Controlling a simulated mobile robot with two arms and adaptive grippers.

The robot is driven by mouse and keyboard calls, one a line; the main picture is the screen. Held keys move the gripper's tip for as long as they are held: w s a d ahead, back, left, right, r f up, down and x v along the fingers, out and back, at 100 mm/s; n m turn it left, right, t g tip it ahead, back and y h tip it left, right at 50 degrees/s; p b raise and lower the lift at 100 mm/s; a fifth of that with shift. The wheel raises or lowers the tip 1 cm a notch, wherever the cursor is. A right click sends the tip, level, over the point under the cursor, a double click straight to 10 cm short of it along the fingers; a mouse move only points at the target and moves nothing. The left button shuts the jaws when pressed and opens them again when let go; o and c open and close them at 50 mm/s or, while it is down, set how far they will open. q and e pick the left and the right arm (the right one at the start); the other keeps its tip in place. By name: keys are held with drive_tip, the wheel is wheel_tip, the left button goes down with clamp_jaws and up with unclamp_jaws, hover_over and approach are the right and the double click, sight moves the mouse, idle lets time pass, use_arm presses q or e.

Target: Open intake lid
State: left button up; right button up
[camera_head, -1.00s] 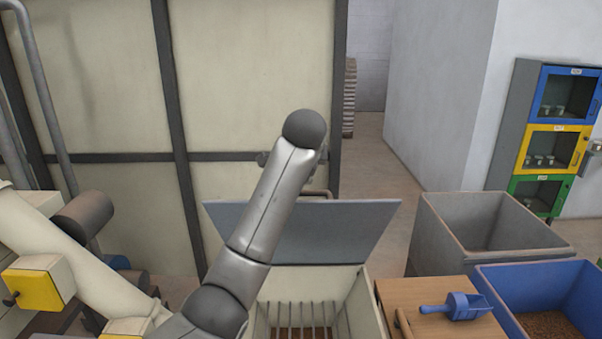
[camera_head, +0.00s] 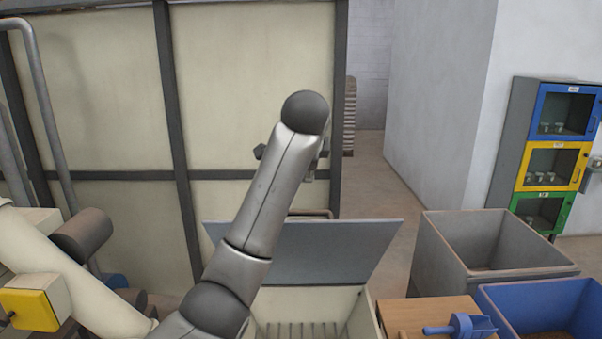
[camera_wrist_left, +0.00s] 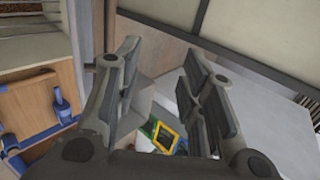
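The intake lid (camera_head: 335,248) is a flat grey panel. In the head view it stands raised and tilted back at the rear of a cream intake box (camera_head: 362,318), whose barred opening (camera_head: 300,330) shows in front of it. My left arm crosses in front of the lid's left part. My left gripper (camera_wrist_left: 160,58) is open and empty in the left wrist view, its fingers well apart. In the head view it is mostly hidden behind my forearm, above the lid's top edge and apart from it. My right gripper is in neither view.
Right of the intake are a wooden table (camera_head: 408,318) with a blue scoop (camera_head: 462,326), a grey bin (camera_head: 450,255) and a blue bin (camera_head: 520,300). A framed cream panel (camera_head: 260,60) stands behind. A coloured cabinet (camera_head: 550,150) is at far right.

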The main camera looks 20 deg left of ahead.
use_arm(q)
drive_tip(key=shift+s+d+r, duration=0.1)
drive_tip(key=shift+s+r, duration=0.05)
drive_tip(key=shift+r, duration=0.35)
drive_tip(key=shift+s+r, duration=0.15)
drive_tip(key=shift+r, duration=0.3)
